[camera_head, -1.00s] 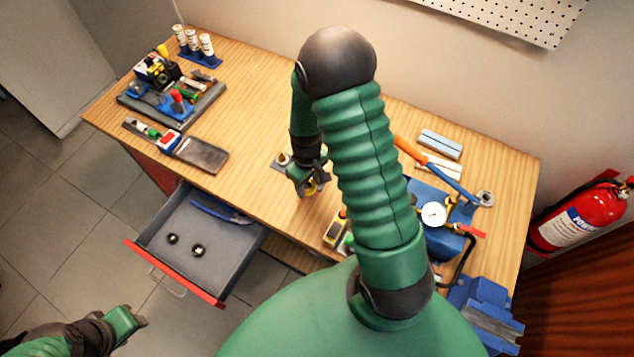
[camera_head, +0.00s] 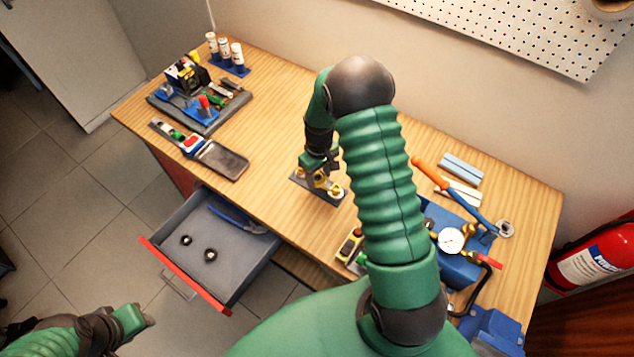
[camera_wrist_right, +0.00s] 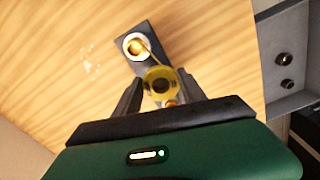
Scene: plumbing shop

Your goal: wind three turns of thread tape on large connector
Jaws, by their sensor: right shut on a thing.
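My right gripper (camera_head: 321,180) is shut on a yellow tape spool (camera_wrist_right: 160,84), low over a small dark plate (camera_head: 327,197). A brass connector (camera_wrist_right: 135,45) with a white band around it stands on the plate; I take it for the large connector. It also shows in the head view (camera_head: 338,193), right of the gripper. A thin yellow strip (camera_wrist_right: 152,56) appears to run between the spool and the connector. A second brass part (camera_wrist_right: 171,102) shows partly behind the spool. My left gripper (camera_head: 147,318) is low left, away from the bench; its jaws are unclear.
An open drawer (camera_head: 229,267) with two dark rings and blue-handled pliers juts from the bench front. A blue pump with a gauge (camera_head: 451,240) stands right of my right arm. A tool tray (camera_head: 205,125) and white bottles (camera_head: 224,52) stand far left.

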